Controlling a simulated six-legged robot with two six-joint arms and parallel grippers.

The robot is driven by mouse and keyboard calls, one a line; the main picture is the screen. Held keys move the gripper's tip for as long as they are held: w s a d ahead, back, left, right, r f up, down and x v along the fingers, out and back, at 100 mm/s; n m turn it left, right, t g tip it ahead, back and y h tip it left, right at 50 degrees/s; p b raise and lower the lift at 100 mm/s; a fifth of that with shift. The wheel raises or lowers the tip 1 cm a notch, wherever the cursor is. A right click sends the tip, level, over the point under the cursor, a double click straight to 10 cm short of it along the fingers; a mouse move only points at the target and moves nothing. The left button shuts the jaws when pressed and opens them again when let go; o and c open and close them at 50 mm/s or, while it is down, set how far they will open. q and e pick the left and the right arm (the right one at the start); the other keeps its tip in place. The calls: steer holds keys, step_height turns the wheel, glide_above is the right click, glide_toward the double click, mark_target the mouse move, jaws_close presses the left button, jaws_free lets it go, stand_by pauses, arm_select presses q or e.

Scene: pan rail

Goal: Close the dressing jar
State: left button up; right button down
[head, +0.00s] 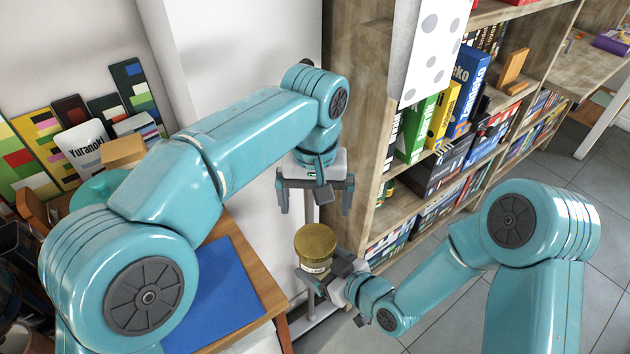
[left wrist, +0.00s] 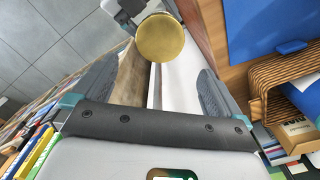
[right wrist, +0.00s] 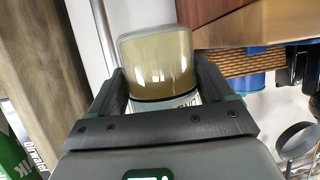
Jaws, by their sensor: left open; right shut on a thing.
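The dressing jar (head: 317,265) has a pale label and a wide gold lid (head: 316,240) on top of it. I cannot tell how tightly the lid sits. My right gripper (head: 332,279) is shut on the jar below the lid and holds it in the air, nearly upright. In the right wrist view the lid (right wrist: 158,65) shows from the side between the fingers. My left gripper (head: 314,207) is open and empty above the jar, pointing down. In the left wrist view the round lid top (left wrist: 161,38) lies beyond the open fingers.
A wooden shelf (head: 357,150) with books and boxes stands close on the right of my left gripper. A wooden desk (head: 255,265) with a blue mat (head: 215,295) is at the left. Books and a wicker basket (left wrist: 280,72) are near the desk. Grey floor lies below.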

arm_select(q)
step_height(320, 180, up, 6)
steer(key=shift+f, duration=0.1)
arm_select(e)
steer(key=shift+r, duration=0.1)
stand_by(0.6)
